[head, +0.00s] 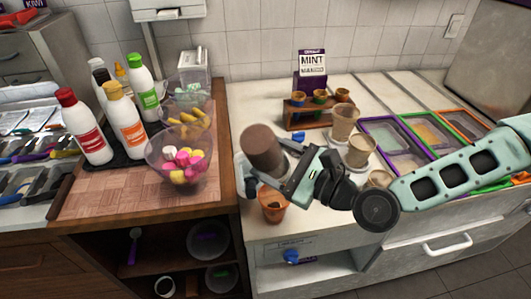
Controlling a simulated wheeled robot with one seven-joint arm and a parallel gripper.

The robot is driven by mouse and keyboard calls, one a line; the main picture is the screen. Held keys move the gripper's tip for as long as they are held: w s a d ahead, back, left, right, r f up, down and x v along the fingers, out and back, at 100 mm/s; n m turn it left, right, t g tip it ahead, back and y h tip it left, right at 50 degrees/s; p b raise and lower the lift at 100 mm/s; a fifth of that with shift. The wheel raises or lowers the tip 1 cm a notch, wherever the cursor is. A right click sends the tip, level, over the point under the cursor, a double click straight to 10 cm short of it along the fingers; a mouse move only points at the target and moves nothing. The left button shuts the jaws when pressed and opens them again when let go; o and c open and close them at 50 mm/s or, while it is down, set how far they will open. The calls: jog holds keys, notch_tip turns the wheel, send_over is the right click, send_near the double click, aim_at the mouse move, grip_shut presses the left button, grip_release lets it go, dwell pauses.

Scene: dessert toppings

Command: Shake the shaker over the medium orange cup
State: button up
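The shaker (262,146) is a brown cylinder at the middle of the head view, tilted and apparently held above the counter. My gripper (284,163) is at its right side and appears shut on it; the fingertips are partly hidden. An orange cup (273,208) stands on the front left of the white counter, below the shaker and gripper. Its contents look dark and are too small to make out. No other orange cup of that kind shows clearly, so I cannot compare sizes.
Several tan cups (343,122) stand right of the gripper, near the framed trays (395,140). A wooden rack (310,116) with small cups and a mint sign (311,62) is behind. Bowls of toppings (181,160) and sauce bottles (126,122) stand left on the wooden counter.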

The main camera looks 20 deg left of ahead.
jog(key=shift+r+p, duration=2.55)
jog(key=shift+r, duration=1.35)
notch_tip(320, 180, down, 8)
jog(key=b, duration=0.7)
jog(key=shift+f, duration=0.2)
jog(key=shift+r, duration=0.15)
jog(key=shift+r, duration=0.15)
jog(key=shift+r+p, duration=3)
jog(key=shift+r, duration=0.9)
